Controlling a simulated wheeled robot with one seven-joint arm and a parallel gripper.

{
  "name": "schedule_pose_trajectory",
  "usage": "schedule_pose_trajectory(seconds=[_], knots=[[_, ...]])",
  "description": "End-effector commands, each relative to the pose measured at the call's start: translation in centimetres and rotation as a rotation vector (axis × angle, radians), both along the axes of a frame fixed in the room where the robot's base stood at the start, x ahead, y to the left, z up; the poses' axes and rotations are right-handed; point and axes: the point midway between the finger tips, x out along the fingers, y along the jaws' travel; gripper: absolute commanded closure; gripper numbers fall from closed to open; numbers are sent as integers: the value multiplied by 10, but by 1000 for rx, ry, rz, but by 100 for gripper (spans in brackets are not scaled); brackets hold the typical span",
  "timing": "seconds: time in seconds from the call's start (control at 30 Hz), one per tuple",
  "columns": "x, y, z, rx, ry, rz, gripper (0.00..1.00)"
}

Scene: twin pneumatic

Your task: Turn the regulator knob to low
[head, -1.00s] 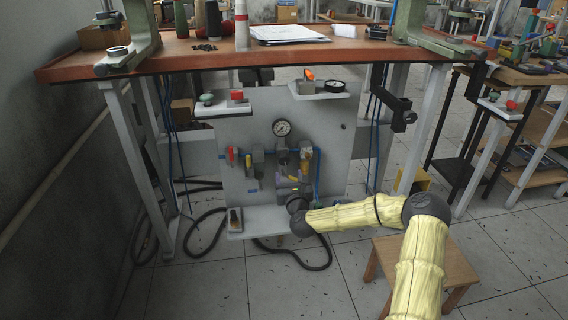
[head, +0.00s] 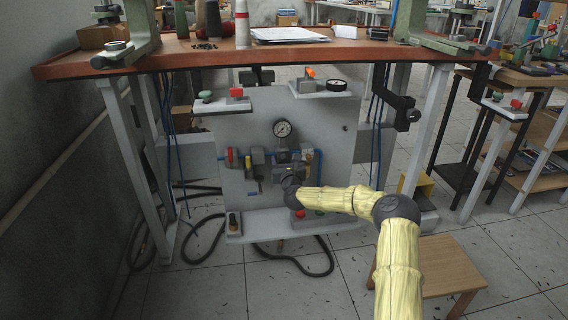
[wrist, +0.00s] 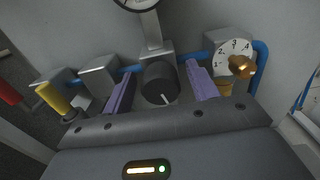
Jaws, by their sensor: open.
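The regulator knob (wrist: 160,84) is a round black knob with a white pointer line, on a grey block below the gauge. The line points down and slightly right in the wrist view. My gripper (wrist: 160,70) is open, with one purple finger on each side of the knob. Gaps show between fingers and knob, so it is not gripped. In the head view the pressure gauge (head: 282,128) is on the grey panel (head: 335,140), and my wrist hides the knob. No low marking is legible.
To the right of the knob is a numbered white dial (wrist: 234,58) with a brass knob (wrist: 242,66). To the left are a yellow handle (wrist: 54,97) and a red handle (wrist: 8,92). A grey shelf (head: 265,222) runs below, and a wooden stool (head: 440,262) stands at right.

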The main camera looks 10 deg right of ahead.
Motion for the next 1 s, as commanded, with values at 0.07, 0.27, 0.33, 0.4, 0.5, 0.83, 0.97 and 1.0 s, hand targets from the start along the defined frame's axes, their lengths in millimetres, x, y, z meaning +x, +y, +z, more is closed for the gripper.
schedule_pose_trajectory(seconds=[0.07,0.27,0.33,0.4,0.5,0.83,0.97,1.0], knots=[[0,0,0,0,0,0,41],[0,0,0,0,0,0,55],[0,0,0,0,0,0,69],[0,0,0,0,0,1,82],[0,0,0,-1,0,1,86],[0,1,1,-47,0,1,86],[0,2,1,-104,0,2,86],[0,2,1,-125,0,2,86]])
